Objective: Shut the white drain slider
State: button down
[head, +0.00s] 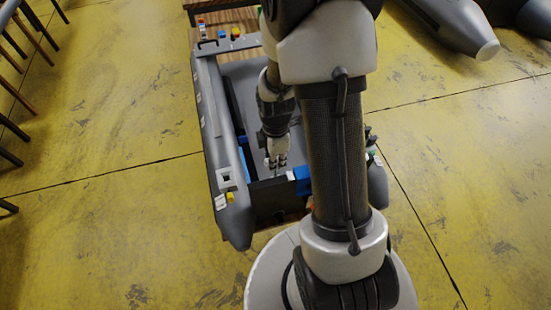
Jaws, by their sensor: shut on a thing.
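My gripper (277,163) reaches down inside the grey inflatable boat (212,130), at the inner side of the dark transom board (268,194). Its fingers are closed together at the top edge of the board. A small white piece, which looks like the drain slider (291,175), shows right by the fingertips. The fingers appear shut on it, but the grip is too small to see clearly. How far the slider is open cannot be told from here. My own arm hides much of the boat's right side.
A blue block (302,180) sits on the transom right of the gripper. Small coloured parts stand at the far end. Chair legs (25,40) are at left; other grey tubes (455,25) lie top right.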

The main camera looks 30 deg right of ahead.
jog(key=shift+s+f, duration=0.1)
jog(key=shift+f, duration=0.05)
jog(key=shift+f+b, duration=2.1)
jog(key=shift+f, duration=0.3)
jog(key=c, duration=1.4)
grip_release()
jog(key=shift+r, duration=0.2)
jog(key=shift+c, duration=0.2)
jog(key=shift+r, duration=0.1)
jog(key=shift+r+p, duration=2.8)
jog(key=shift+r, duration=0.6)
